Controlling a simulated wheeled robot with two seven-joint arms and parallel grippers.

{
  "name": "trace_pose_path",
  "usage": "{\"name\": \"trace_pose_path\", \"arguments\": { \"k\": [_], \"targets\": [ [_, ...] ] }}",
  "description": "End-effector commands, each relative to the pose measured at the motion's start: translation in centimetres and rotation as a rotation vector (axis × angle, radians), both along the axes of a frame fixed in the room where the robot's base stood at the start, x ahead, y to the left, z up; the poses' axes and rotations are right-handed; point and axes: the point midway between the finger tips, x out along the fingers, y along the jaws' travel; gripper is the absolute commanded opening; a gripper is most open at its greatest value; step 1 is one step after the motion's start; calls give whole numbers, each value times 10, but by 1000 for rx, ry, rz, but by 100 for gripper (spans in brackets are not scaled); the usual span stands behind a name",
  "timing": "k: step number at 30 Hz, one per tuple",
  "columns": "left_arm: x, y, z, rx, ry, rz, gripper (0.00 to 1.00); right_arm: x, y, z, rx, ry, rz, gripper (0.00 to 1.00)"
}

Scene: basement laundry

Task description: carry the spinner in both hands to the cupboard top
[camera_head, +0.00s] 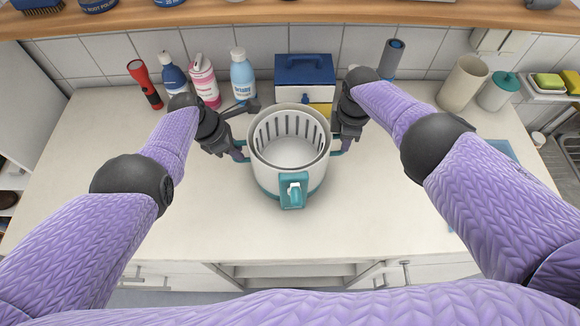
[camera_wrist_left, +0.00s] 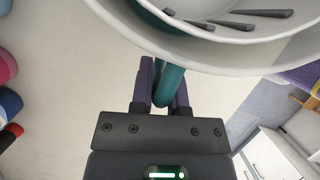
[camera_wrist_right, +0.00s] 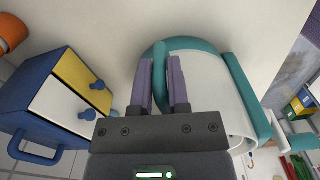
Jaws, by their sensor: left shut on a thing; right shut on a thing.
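The spinner (camera_head: 290,172) is a white tub with a slotted inner basket, teal base, side handles and a teal front piece. It is upright over the middle of the white worktop (camera_head: 150,200); I cannot tell if it touches it. My left gripper (camera_head: 241,152) is shut on its left teal handle, which shows between the fingers in the left wrist view (camera_wrist_left: 168,85). My right gripper (camera_head: 338,148) is shut on the right handle; in the right wrist view the fingers (camera_wrist_right: 162,85) close on teal. I cannot tell which surface is the cupboard top.
Behind stand a red torch (camera_head: 145,84), several bottles (camera_head: 203,82), a small blue drawer box (camera_head: 304,78) and a dark blue cylinder (camera_head: 392,58). A beige canister (camera_head: 462,82) and a teal-lidded jar (camera_head: 498,92) stand at back right. A wooden shelf (camera_head: 300,12) runs above.

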Motion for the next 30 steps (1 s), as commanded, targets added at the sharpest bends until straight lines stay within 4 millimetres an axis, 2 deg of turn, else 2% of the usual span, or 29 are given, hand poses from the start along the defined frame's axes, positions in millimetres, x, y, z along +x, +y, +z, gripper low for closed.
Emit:
{"name": "trace_pose_path", "arguments": {
  "k": [26, 30],
  "targets": [
    [0, 0, 0, -1, 3, 1, 0, 0, 0, 0, -1, 2, -2, 0],
    [0, 0, 8, 0, 2, 1, 0, 0, 0, 8, -1, 1, -2, 0]
  ]
}}
